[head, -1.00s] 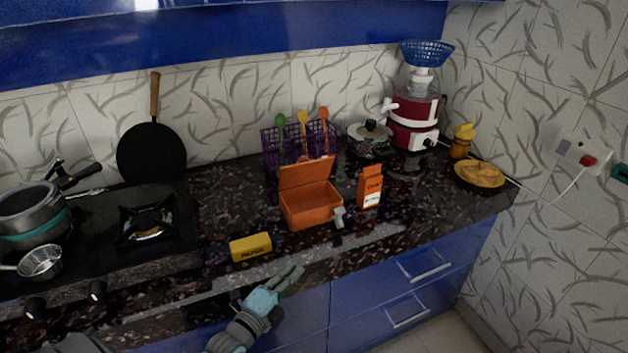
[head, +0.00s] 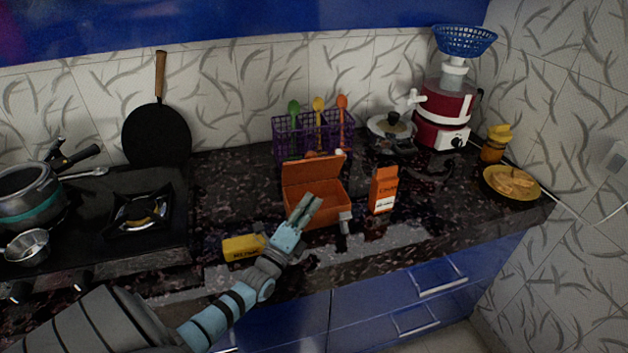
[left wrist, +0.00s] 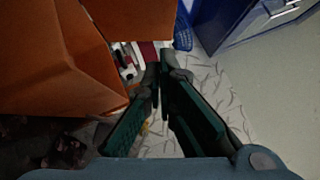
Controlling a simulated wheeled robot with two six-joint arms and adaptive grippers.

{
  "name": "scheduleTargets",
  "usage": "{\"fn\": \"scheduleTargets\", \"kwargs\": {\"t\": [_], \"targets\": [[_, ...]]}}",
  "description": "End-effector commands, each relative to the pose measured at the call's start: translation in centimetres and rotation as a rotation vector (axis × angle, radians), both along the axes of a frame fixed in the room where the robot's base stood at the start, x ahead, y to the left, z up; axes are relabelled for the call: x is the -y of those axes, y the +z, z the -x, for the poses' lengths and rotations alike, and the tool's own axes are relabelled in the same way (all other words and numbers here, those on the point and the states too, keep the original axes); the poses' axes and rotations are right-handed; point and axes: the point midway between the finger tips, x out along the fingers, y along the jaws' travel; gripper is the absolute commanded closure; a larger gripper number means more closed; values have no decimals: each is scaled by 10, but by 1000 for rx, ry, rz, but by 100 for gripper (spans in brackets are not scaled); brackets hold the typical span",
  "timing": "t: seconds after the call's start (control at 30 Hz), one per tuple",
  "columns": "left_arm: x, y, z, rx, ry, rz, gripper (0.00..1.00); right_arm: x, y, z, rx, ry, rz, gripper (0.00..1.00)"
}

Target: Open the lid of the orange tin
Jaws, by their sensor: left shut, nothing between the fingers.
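The orange tin (head: 328,212) stands on the dark speckled counter, right of the yellow packet. Its lid (head: 312,170) is raised along the back edge and stands open, so the inside shows. My left gripper (head: 308,202) is shut and empty, and its fingertips overlap the tin's front left part in the head view. Whether they touch the tin I cannot tell. In the left wrist view the shut fingers (left wrist: 160,72) point past large orange faces of the tin (left wrist: 55,65) at the left. My right gripper is not in view.
A yellow packet (head: 243,247) lies close to my left wrist. An orange carton (head: 383,190) and a small grey object (head: 345,222) stand right of the tin. A purple rack (head: 330,135) with spoons is behind it. A stove (head: 165,235) is at the left.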

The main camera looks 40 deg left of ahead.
Motion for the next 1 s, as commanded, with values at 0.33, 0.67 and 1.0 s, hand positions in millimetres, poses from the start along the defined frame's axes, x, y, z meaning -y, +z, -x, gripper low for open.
{"fn": "scheduleTargets", "kwargs": {"t": [0.33, 0.67, 1.0], "targets": [[-26, 19, -52, -1, 5, -1, 100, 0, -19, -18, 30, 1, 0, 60], [-37, 27, -59, -1, 4, 2, 100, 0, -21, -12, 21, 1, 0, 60], [-41, 41, -62, -46, 3, 63, 100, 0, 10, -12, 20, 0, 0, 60]]}}
